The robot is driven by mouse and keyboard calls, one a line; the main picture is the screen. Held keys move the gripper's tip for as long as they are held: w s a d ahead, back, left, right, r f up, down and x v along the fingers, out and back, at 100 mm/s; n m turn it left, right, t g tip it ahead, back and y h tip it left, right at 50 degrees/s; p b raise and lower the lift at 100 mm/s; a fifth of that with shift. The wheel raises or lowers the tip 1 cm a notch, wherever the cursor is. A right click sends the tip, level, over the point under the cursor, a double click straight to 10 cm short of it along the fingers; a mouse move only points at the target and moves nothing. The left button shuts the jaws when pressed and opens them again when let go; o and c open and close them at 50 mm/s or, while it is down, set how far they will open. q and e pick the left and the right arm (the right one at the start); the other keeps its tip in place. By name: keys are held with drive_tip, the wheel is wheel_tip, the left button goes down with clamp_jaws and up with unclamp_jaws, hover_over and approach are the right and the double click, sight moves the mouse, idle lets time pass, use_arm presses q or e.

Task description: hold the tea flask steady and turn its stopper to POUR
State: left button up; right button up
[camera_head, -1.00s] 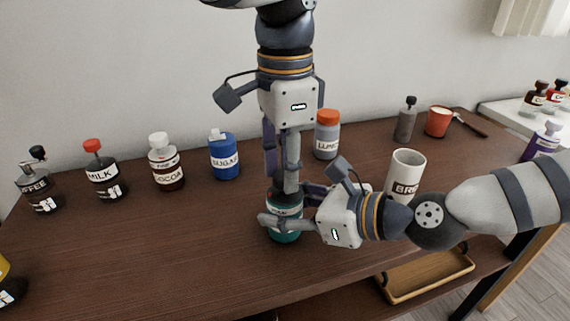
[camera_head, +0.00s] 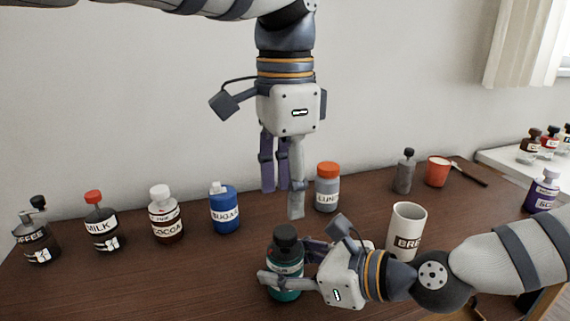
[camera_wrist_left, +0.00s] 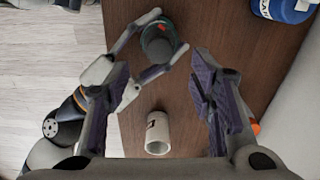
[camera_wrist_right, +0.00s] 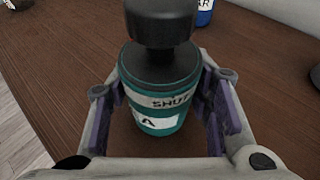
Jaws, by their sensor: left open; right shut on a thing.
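The tea flask (camera_head: 285,288) is teal with a black stopper (camera_head: 286,238) and stands upright on the table. In the right wrist view the flask (camera_wrist_right: 152,90) shows a band reading what looks like SHUT, with part of a white label below. My right gripper (camera_head: 284,268) is shut around the flask's body from the right. My left gripper (camera_head: 282,203) is open and empty, pointing down above the stopper and apart from it. In the left wrist view the stopper (camera_wrist_left: 158,45) is seen from above between the right fingers, with a small red mark near it.
COFFEE (camera_head: 37,242), MILK (camera_head: 103,230), COCOA (camera_head: 166,220), SUGAR (camera_head: 224,212) and an orange-capped jar (camera_head: 327,190) line the back. A white BREW mug (camera_head: 405,228) stands close behind my right arm. A grey bottle (camera_head: 404,172) and red cup (camera_head: 437,172) are at back right. The front left table is clear.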

sight(285, 230)
use_arm(q)
wheel_tip(285, 230, up, 6)
drive_tip(key=shift+f, duration=0.15)
use_arm(e)
drive_tip(key=o, duration=1.3)
